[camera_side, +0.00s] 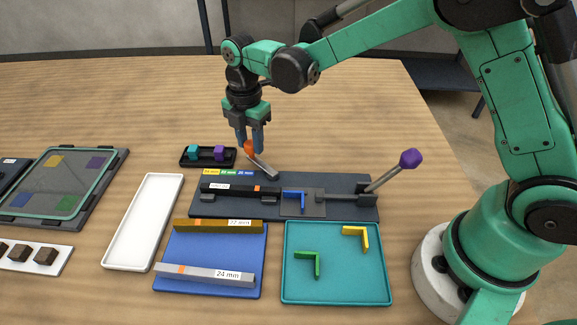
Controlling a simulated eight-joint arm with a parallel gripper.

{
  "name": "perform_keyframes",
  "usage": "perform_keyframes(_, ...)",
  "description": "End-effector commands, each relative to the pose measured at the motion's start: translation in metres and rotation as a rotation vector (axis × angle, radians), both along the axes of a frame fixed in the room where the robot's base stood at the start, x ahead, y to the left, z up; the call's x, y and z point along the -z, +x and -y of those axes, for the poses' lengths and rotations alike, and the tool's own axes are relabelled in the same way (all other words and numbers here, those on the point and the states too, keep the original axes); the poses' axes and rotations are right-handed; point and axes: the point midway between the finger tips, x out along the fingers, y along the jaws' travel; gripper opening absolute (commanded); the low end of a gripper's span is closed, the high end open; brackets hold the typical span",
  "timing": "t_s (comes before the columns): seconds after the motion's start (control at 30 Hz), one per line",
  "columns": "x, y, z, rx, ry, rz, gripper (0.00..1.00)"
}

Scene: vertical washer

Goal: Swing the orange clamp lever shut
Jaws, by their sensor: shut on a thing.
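The orange clamp lever (250,149) stands at the back of the dark fixture plate (335,182). Its orange grip is at the top and a grey arm (263,166) slants down to the right to a pivot on the plate. My gripper (249,147) points down over the lever and is shut on its orange grip. The fingers partly hide the grip. A dark bar (230,190) with an orange mark lies along the fixture in front of the lever. A blue angle piece (296,200) sits to the right of the bar.
A second lever with a purple knob (410,158) rises at the fixture's right end. A small black tray (190,162) with teal and purple cubes is just left of my gripper. In front are a blue tray (205,237), a teal tray (335,285) and an empty white tray (143,225).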

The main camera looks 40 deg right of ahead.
Motion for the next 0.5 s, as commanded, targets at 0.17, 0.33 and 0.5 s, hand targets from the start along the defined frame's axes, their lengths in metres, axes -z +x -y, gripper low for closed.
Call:
perform_keyframes(0.17,0.0004,0.0002,-0.0012,-0.009,0.001,0.002,0.00)
perform_keyframes(0.33,0.0003,0.0001,-0.0015,-0.009,0.002,0.002,0.00)
perform_keyframes(0.5,0.0003,0.0001,-0.0015,-0.009,0.002,0.002,0.61)
